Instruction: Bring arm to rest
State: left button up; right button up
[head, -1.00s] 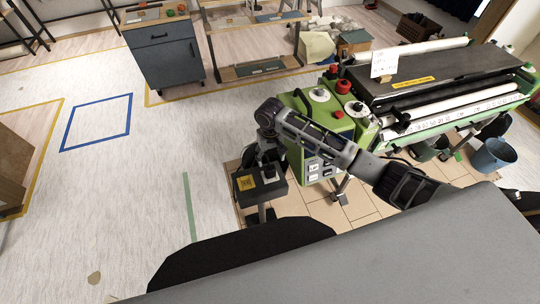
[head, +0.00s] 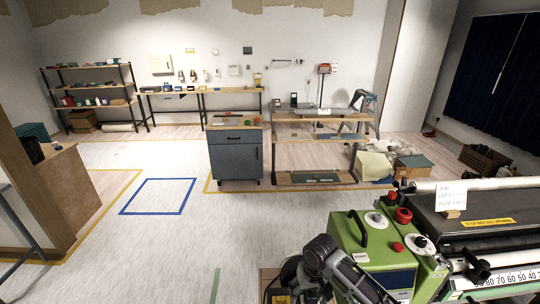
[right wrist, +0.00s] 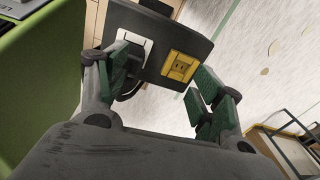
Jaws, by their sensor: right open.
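My right arm (head: 338,268) comes in at the bottom of the head view, in front of the green wallpaper paster machine (head: 375,235). In the right wrist view my right gripper (right wrist: 160,88) is open, with its green-padded fingers apart. Beyond the fingers is a dark box (right wrist: 148,48) with a yellow socket plate (right wrist: 181,66) and a white plate (right wrist: 134,42). I see nothing held, and I cannot tell the exact gap to the box. My left gripper is not in view.
The paster's roller bed (head: 490,220) fills the right side. A dark blue cabinet (head: 235,155) and a workbench (head: 325,138) stand ahead. A wooden counter (head: 60,195) stands at left. The floor around the blue taped square (head: 158,197) is clear.

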jog(key=shift+s+a+r+n+t+y, duration=0.6)
jog(key=shift+s+a, duration=0.25)
jog(key=shift+s, duration=2.45)
jog(key=s+d+r+t+h, duration=0.2)
jog(key=s+d+r, duration=0.2)
jog(key=s+d, duration=0.75)
notch_tip(320, 180, down, 33)
jog(key=s+g, duration=0.1)
jog(key=s, duration=0.1)
jog(key=s+d+f, duration=0.2)
jog(key=s+f, duration=0.8)
jog(key=s, duration=0.1)
jog(key=s+d+f+g, duration=0.1)
jog(key=s+d+f, duration=0.1)
jog(key=s+f, duration=0.7)
jog(key=shift+s+d+f+g, duration=0.3)
jog(key=shift+s+d+f, duration=0.1)
jog(key=shift+s, duration=0.65)
